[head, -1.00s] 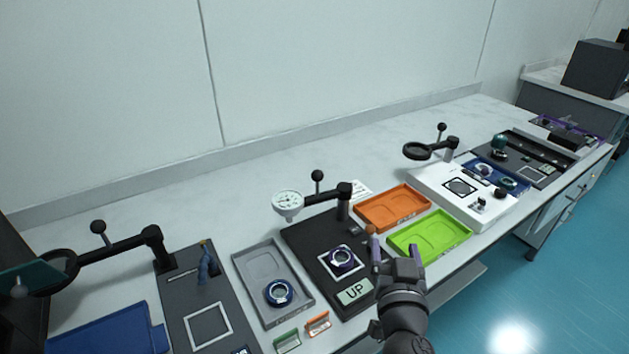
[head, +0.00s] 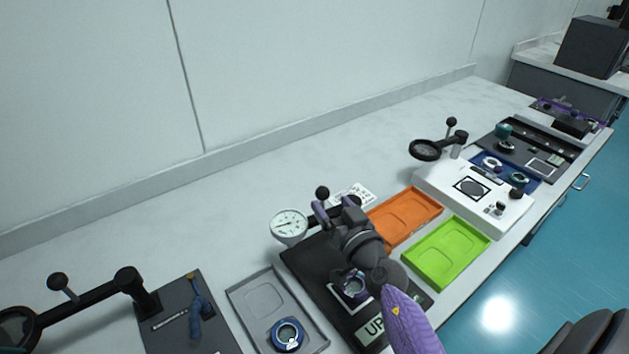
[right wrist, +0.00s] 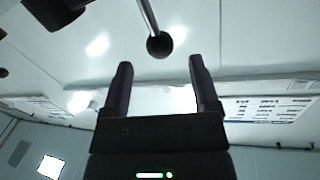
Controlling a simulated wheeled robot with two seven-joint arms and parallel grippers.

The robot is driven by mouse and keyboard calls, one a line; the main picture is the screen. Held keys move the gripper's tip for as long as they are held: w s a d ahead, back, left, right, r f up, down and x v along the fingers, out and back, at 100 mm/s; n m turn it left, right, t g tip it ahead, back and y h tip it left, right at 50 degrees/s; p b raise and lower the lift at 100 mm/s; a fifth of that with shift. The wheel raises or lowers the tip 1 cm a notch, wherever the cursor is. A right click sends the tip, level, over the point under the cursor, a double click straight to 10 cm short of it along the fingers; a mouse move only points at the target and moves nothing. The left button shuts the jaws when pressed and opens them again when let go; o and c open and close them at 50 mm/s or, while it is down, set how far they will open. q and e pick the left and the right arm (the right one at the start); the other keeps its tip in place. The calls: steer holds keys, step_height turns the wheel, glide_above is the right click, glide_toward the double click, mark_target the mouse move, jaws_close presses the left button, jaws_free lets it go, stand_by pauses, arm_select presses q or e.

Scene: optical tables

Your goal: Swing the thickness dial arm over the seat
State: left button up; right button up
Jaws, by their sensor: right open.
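The thickness dial (head: 289,226) is a white round gauge on a black arm that stands out to the left of its post, behind the black plate (head: 308,262). A black ball knob (head: 322,192) rises on a thin rod from this arm. The seat is on the black plate, with a dark-rimmed ring (head: 352,285) on it; the dial is to its back left, not over it. My right gripper (head: 335,206) is open at the dial arm, its fingers near the knob and partly hiding the arm and post. In the right wrist view the knob (right wrist: 159,44) shows between and beyond the spread fingertips.
An orange tray (head: 404,216) and a green tray (head: 447,252) lie right of the black plate. A grey tray (head: 262,299) with a blue ring (head: 287,335) lies left. A magnifier arm (head: 90,298) stands far left, another magnifier (head: 425,149) at the back right.

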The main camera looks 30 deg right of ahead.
mark_target(321, 192)
steer(key=w, duration=0.1)
steer(key=w+b, duration=0.1)
steer(key=w, duration=0.3)
steer(key=shift+w+d+f, duration=0.15)
steer(key=shift+d+f, duration=0.05)
steer(key=shift+d, duration=0.1)
steer(key=shift+w+d+r+b, duration=0.15)
steer(key=shift+w+b, duration=0.15)
steer(key=shift+w, duration=0.35)
jaws_close()
stand_by(0.5)
